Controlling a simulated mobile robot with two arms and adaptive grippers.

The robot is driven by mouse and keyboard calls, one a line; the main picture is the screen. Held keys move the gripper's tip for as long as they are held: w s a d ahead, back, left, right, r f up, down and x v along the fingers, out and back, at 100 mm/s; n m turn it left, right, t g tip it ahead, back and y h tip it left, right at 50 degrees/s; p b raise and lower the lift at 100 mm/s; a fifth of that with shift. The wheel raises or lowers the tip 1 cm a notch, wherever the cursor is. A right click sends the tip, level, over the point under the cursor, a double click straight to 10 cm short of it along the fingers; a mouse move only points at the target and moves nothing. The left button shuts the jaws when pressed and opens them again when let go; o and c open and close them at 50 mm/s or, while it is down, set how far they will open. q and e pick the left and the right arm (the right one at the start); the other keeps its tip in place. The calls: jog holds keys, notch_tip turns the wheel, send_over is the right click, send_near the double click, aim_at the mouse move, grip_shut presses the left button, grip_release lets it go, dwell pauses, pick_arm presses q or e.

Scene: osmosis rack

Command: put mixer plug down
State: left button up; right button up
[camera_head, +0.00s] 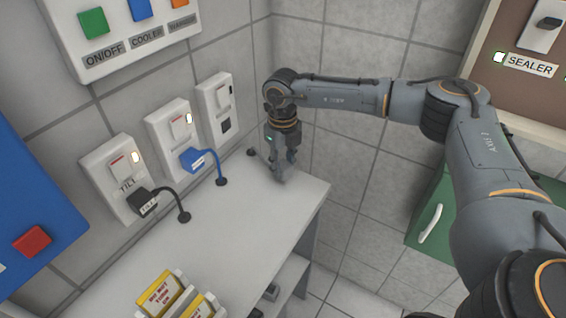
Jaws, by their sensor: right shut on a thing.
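My right gripper (280,168) points down just above the far right corner of the white table (235,232), near the wall. It is shut on the mixer plug, which is mostly hidden between the fingers and hard to make out. I cannot tell whether the plug touches the table. A dark cable grommet (252,152) sits on the table just left of the gripper. The rightmost wall socket (214,106) has no plug in it. My left gripper is not in view.
A blue plug (194,159) and a black plug (147,202) sit in the other two wall sockets, their cables running to the table. Yellow-labelled boxes (160,293) stand at the table's front. The middle of the table is clear. A green cabinet (433,215) stands at right.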

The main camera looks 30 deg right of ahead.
aim_at(282, 165)
jog(key=shift+f+b, duration=0.4)
jog(key=shift+f, duration=0.2)
jog(key=o, duration=1.2)
jog(key=shift+c, duration=0.2)
jog(key=shift+r, duration=0.1)
jog(key=shift+r, duration=0.25)
notch_tip(282, 165, up, 13)
jog(key=shift+f+b, duration=0.2)
jog(key=shift+b, duration=0.15)
jog(key=shift+a+f, duration=0.1)
